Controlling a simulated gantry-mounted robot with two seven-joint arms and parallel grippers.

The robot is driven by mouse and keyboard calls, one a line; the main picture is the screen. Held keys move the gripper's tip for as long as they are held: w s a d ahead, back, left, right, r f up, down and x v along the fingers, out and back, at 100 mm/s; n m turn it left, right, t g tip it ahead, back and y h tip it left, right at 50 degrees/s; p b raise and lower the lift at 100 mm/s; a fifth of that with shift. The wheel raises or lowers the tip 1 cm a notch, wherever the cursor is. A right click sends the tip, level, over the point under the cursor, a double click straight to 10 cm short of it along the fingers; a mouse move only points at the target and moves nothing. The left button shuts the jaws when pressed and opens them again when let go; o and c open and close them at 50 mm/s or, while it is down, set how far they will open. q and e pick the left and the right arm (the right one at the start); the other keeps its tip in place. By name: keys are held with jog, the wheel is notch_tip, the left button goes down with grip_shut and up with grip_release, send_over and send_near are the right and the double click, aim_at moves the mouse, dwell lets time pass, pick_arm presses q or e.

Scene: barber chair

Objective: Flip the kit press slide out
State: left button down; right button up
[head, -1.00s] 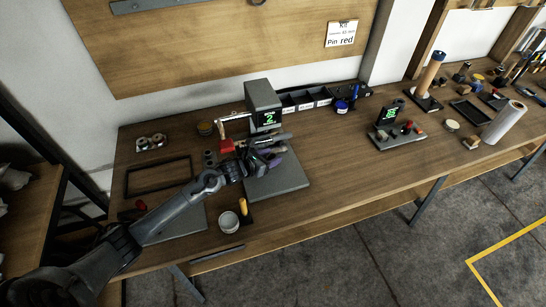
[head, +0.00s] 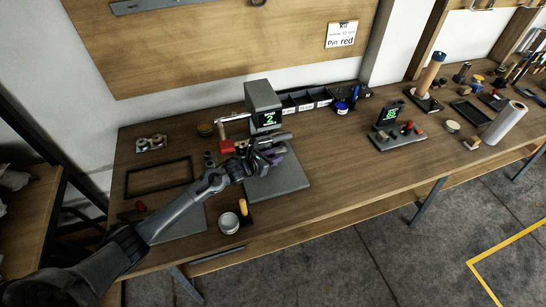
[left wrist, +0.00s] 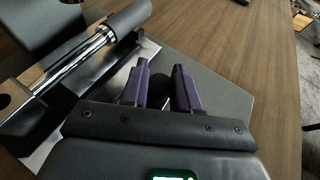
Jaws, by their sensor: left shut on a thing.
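My left gripper (head: 274,156) is at the front of the press, above the back part of that plate. In the left wrist view its two purple fingers (left wrist: 160,85) are shut on a dark rounded knob (left wrist: 160,91), mostly hidden by the gripper. A chrome lever (left wrist: 78,58) with a thick dark grip (left wrist: 130,18) lies beside the fingers. The slide itself is not clearly distinguishable. My right gripper is not in view.
A red block (head: 227,146) sits left of the press. A white tin (head: 229,222) and a yellow-handled tool (head: 243,207) stand near the front edge. Black bins (head: 305,99) line the back. The bench right of the base plate is clear up to a small display stand (head: 397,137).

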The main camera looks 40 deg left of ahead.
pick_arm(q)
jog(key=s+d+p, duration=0.1)
jog(key=s+d, duration=0.1)
jog(key=d, duration=0.1)
jog(key=shift+s+d+r+p, duration=0.1)
jog(key=shift+d+p, duration=0.1)
jog(key=shift+p, duration=0.15)
jog(key=shift+s+d, duration=0.1)
jog(key=shift+d, duration=0.05)
jog(key=c, duration=0.9)
grip_release()
jog(key=shift+c, duration=0.2)
jog(key=shift+s+a+r, duration=0.2)
jog(key=shift+s, duration=0.3)
jog(key=p+v, duration=0.1)
jog(key=v, duration=0.6)
jog(key=shift+s, duration=0.4)
jog(key=shift+v, duration=0.9)
